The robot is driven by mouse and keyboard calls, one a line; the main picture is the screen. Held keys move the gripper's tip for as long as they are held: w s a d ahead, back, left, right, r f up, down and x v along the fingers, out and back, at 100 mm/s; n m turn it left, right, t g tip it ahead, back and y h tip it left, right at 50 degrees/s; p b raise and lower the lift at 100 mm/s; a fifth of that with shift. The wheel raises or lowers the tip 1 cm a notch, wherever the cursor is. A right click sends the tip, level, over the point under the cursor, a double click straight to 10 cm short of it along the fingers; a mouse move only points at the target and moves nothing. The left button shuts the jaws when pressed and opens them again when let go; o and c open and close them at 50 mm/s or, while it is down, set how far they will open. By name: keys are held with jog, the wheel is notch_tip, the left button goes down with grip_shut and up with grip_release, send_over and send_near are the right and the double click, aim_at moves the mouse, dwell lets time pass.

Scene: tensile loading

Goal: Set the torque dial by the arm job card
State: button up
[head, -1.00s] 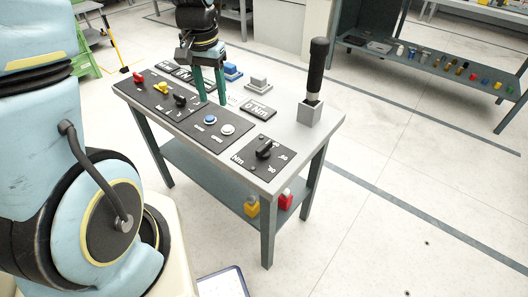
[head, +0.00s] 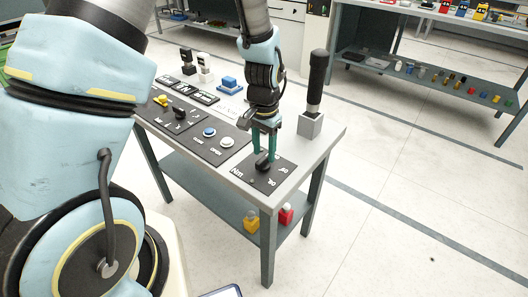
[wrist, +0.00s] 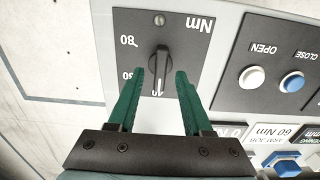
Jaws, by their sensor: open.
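The torque dial is a black knob (wrist: 160,72) on a dark plate marked Nm (wrist: 182,50); its plate also shows in the head view (head: 285,172). The knob stands lengthwise in the wrist view, its lower end at a mark that looks like 40. Marks reading 80 and 60 show to its left, upside down. My gripper (wrist: 160,76) is open, with one green finger on each side of the knob; I cannot tell whether they touch it. In the head view my gripper (head: 265,158) is down over the dial. A card reading 60 Nm (wrist: 269,131) lies at the lower right.
Beside the dial are a white OPEN button (wrist: 252,77) and a blue CLOSE button (wrist: 292,82). A black-handled tool stands in a grey holder (head: 310,124) at the bench's right end. A yellow block (head: 251,221) and a red block (head: 286,214) sit on the lower shelf.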

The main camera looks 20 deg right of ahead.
jog(key=shift+f, duration=0.85)
grip_shut()
